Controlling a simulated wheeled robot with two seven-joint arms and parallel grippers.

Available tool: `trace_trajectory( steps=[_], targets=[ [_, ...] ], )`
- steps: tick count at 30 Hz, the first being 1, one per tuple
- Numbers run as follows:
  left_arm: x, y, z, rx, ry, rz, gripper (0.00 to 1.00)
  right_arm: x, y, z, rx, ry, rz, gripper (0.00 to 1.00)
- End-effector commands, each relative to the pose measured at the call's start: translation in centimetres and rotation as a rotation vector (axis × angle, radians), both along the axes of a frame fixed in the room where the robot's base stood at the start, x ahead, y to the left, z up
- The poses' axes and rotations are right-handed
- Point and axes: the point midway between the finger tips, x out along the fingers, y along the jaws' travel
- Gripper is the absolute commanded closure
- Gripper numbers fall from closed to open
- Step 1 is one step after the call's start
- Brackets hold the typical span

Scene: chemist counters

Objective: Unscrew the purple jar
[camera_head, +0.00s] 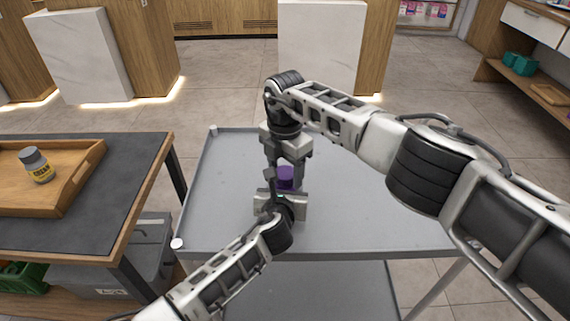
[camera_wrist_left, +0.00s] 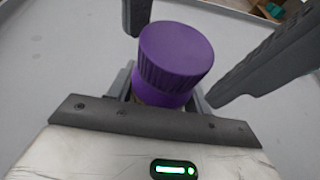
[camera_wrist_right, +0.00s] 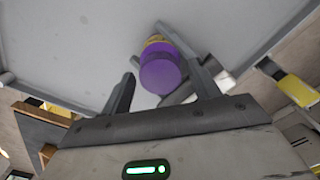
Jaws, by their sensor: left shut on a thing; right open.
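The purple jar (camera_head: 287,178) stands on the grey cart top (camera_head: 370,190), partly hidden by my grippers in the head view. Its ribbed purple lid (camera_wrist_left: 175,55) fills the middle of the left wrist view, with the body below it mostly hidden. My left gripper (camera_head: 278,194) is shut on the jar low down, under the lid. My right gripper (camera_head: 287,160) points down above the jar, open. In the right wrist view the lid (camera_wrist_right: 160,72) lies between and beyond the spread fingers, and I see no contact with them.
At left a dark table (camera_head: 90,200) holds a wooden tray (camera_head: 85,180) with a grey-capped, yellow-labelled jar (camera_head: 37,166). A grey bin (camera_head: 150,240) and a green crate (camera_head: 22,276) sit lower there. The cart top right of my grippers is clear.

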Motion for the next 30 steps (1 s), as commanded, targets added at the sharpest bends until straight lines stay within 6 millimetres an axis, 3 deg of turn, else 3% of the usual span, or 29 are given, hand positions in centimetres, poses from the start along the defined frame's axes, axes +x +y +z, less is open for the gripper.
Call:
trace_trajectory(
  steps=[2, 6, 13, 16, 30],
  targets=[
    [-0.01, 0.03, -0.05, 0.001, 0.001, 0.001, 1.0, -0.01, 0.01, 0.0, 0.0, 0.0, 0.0, 0.45],
    [-0.01, 0.03, -0.05, 0.001, 0.001, 0.001, 1.0, -0.01, 0.01, 0.02, 0.0, 0.0, 0.0, 0.84],
    [-0.01, 0.03, -0.05, 0.001, 0.001, 0.001, 1.0, 0.01, -0.01, 0.05, 0.0, 0.0, 0.026, 0.84],
    [-0.01, 0.02, -0.06, 0.001, 0.001, 0.001, 1.0, 0.04, -0.01, 0.11, -0.001, -0.001, 0.155, 0.84],
    [-0.03, 0.01, -0.06, 0.001, 0.001, 0.0, 1.0, 0.01, 0.02, 0.24, -0.002, -0.001, 1.292, 0.84]
  ],
)
